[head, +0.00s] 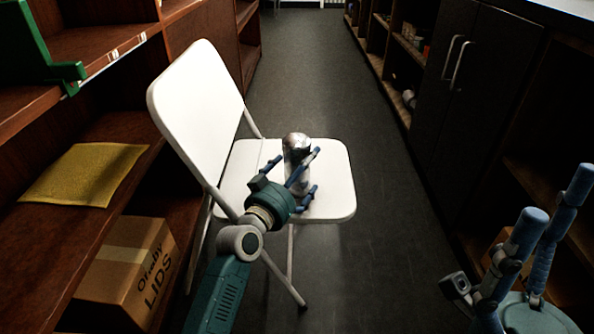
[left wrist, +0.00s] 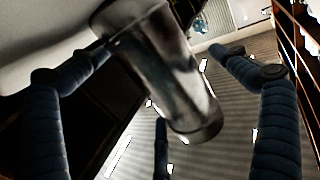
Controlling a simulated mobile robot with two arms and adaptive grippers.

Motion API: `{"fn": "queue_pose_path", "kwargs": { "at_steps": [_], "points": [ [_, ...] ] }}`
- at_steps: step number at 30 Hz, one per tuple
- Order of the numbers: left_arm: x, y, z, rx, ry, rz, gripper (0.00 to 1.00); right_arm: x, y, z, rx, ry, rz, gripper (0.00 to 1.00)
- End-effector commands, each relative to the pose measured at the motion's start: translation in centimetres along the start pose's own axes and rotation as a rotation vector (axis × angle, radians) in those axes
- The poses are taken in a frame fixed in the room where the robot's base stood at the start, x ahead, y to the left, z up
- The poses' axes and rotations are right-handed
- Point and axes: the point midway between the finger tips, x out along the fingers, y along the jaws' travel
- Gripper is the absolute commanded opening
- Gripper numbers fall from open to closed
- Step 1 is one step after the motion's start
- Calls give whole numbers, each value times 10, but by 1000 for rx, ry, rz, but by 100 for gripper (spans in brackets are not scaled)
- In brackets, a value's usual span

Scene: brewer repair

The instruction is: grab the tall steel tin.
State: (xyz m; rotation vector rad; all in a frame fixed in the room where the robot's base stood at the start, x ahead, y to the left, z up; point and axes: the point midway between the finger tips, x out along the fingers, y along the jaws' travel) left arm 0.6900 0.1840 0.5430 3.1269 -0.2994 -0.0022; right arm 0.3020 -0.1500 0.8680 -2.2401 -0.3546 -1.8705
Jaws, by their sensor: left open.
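The tall steel tin (head: 296,148) is a shiny cylinder standing on the seat of a white folding chair (head: 334,190) in the head view. My left gripper (head: 304,178) is at the tin, its blue fingers open and spread around its near side. In the left wrist view the tin (left wrist: 165,65) fills the upper middle between the spread fingers. I cannot tell whether any finger touches it. The lower part of the tin is partly hidden by the fingers in the head view. My right gripper (head: 555,215) is open and empty at the lower right.
Dark cabinets (head: 475,90) line the right. The grey aisle floor (head: 310,75) behind the chair is clear. The chair's backrest (head: 196,115) rises left of the tin.

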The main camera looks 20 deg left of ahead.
Motion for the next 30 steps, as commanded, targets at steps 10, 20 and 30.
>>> {"fn": "queue_pose_path", "kwargs": {
  "at_steps": [10,20,30],
  "points": [
    [3,0,0,1,0,0,83,1,0,0,0,1,-2,93],
    [3,0,-2,1,2,-1,42,1,0,0,0,1,-1,93],
    [3,0,-18,1,5,-1,42,9,0,-3,1,3,1,93]
  ]
}}
